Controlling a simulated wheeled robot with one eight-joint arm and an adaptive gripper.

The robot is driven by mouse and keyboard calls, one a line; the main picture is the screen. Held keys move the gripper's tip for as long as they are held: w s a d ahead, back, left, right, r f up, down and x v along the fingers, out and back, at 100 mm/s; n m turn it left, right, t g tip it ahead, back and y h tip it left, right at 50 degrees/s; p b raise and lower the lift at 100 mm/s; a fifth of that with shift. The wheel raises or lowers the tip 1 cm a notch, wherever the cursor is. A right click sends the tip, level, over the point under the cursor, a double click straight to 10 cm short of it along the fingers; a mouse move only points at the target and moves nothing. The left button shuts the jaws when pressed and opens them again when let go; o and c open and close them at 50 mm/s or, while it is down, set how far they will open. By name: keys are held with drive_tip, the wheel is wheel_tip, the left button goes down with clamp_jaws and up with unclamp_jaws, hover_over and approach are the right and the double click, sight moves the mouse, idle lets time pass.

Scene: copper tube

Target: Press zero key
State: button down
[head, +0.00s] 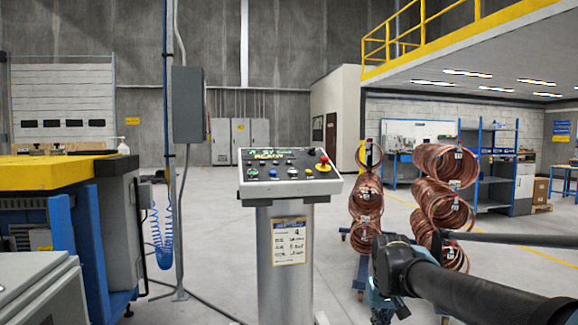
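A control console (289,188) stands upright in the centre of the head view, on a grey pedestal. Its sloped dark top carries several small buttons, a lit text display (268,154) and a red mushroom button (323,160) on a yellow base at the right. The key labels are too small to read, so I cannot tell which key is zero. My dark arm reaches in from the lower right, to the right of the console and apart from it. My gripper's fingers cannot be made out.
Copper tube coils hang on racks (361,282) behind and right of the console. A yellow-topped blue workbench (52,172) and a grey cabinet (40,290) stand at the left. A paper sheet (289,241) is on the pedestal. Cables lie on the floor at left.

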drive_tip(key=shift+w+d, duration=0.1)
drive_tip(key=shift+w, duration=0.1)
drive_tip(key=w+r+n+t+h, duration=0.1)
drive_tip(key=w+r+t+h, duration=0.15)
drive_tip(key=w+r, duration=1.35)
wheel_tip(320, 180, up, 36)
drive_tip(key=f+n+t+y, duration=0.1)
drive_tip(key=n+t+y, duration=0.2)
drive_tip(key=n+t, duration=0.5)
hover_over(289, 163)
drive_tip(key=s, duration=0.4)
drive_tip(key=shift+s+d+r+m+t, duration=0.15)
drive_tip(key=shift+d+r+m+t, duration=0.1)
drive_tip(key=shift+m+t, duration=0.4)
drive_tip(key=shift+f, duration=0.1)
drive_tip(key=shift+w+a+f, duration=0.15)
drive_tip(key=shift+w+f, duration=0.4)
drive_tip(key=shift+f, duration=0.75)
drive_tip(key=shift+w+a+f, duration=0.2)
drive_tip(key=shift+w+f, duration=0.4)
drive_tip(key=shift+f, duration=0.75)
drive_tip(key=shift+w+a+f, duration=0.15)
drive_tip(key=shift+w+f, duration=0.4)
drive_tip(key=shift+f, duration=0.75)
